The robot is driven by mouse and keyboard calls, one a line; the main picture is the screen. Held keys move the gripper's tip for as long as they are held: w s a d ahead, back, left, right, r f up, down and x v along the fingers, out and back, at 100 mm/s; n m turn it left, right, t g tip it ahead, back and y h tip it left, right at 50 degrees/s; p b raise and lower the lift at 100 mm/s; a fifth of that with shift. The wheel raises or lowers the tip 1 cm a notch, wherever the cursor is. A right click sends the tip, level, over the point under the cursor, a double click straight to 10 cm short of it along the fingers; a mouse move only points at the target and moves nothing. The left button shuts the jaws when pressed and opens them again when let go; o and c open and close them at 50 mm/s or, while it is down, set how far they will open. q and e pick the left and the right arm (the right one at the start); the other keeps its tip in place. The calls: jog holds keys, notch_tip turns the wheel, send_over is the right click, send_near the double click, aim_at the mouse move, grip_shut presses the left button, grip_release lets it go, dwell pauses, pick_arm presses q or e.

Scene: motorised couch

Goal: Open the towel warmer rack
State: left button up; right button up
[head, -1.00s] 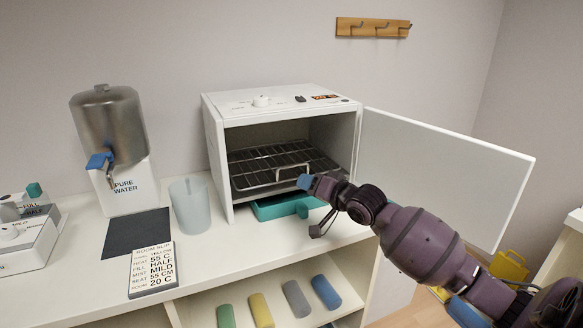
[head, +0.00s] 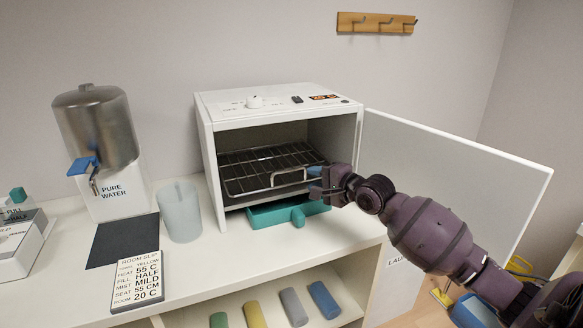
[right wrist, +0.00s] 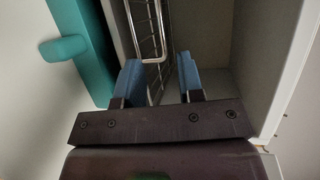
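The towel warmer (head: 205,160) is a white box on the counter, with its door (head: 445,185) swung wide open to the right. Its wire rack (head: 265,160) sits inside, with a raised wire handle (head: 288,174) at the front edge. My right gripper (head: 316,181) is at the right end of that handle. In the right wrist view its two blue fingers (right wrist: 160,80) are apart, and the handle wire (right wrist: 151,92) shows between them, nearer the left finger. I cannot tell if it touches. My left gripper is out of view.
A teal tray (head: 270,215) with a front knob lies below the rack. A cup (head: 180,212), water dispenser (head: 98,135) and room slip card (head: 137,278) stand to the left. Rolled towels (head: 294,306) lie on the shelf below. My right arm passes before the open door.

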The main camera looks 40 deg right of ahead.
aim_at(288, 171)
jog(key=b+x, duration=0.2)
jog(key=x, duration=0.7)
jog(key=shift+w+f, duration=0.15)
jog(key=shift+w, duration=0.4)
jog(key=shift+w+a, duration=0.1)
jog(key=shift+w, duration=0.3)
jog(key=shift+c, duration=0.5)
jog(key=c, duration=0.5)
grip_shut()
